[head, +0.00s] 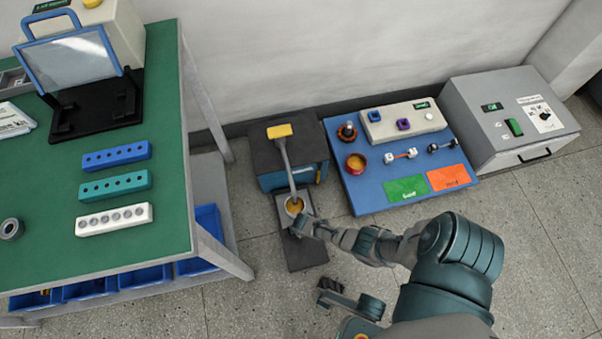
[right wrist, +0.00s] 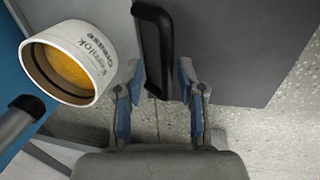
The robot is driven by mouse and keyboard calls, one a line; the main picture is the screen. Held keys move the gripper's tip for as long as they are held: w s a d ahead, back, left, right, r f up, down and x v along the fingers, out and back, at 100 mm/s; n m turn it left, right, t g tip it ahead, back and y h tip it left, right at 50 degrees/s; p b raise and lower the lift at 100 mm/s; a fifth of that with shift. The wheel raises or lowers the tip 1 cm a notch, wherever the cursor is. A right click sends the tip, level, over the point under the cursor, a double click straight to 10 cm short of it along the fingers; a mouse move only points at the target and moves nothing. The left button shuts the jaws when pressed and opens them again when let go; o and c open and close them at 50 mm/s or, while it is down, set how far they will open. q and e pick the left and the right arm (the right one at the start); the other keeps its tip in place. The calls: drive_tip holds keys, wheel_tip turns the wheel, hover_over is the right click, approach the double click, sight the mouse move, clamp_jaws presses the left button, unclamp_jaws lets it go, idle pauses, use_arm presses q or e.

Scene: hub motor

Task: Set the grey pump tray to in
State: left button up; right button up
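The grey pump tray (head: 305,255) sticks out from the front of a low dark cabinet (head: 315,150), reaching toward me over the floor. A white grease can (head: 294,206) with amber contents stands on it; it also shows in the right wrist view (right wrist: 72,65). A grey lever with a yellow grip (head: 279,131) rises above the can. My right gripper (head: 303,226) is over the tray, beside the can. In the right wrist view a black upright handle (right wrist: 155,45) lies between its fingertips (right wrist: 160,75); whether they clamp it is unclear. My left gripper (head: 330,290) is low at the bottom, apart from the tray.
A green-topped workbench (head: 50,225) stands at the left, with its legs close to the cabinet. A blue board (head: 367,199) with parts and green and orange mats lies right of the cabinet. A grey machine (head: 500,105) stands beyond it.

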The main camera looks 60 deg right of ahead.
wheel_tip(320, 180, up, 12)
drive_tip(key=s+a, duration=0.1)
drive_tip(key=shift+s+a+f, duration=0.15)
drive_tip(key=shift+a+f, duration=0.1)
drive_tip(key=shift+d+f, duration=0.1)
idle(0.5)
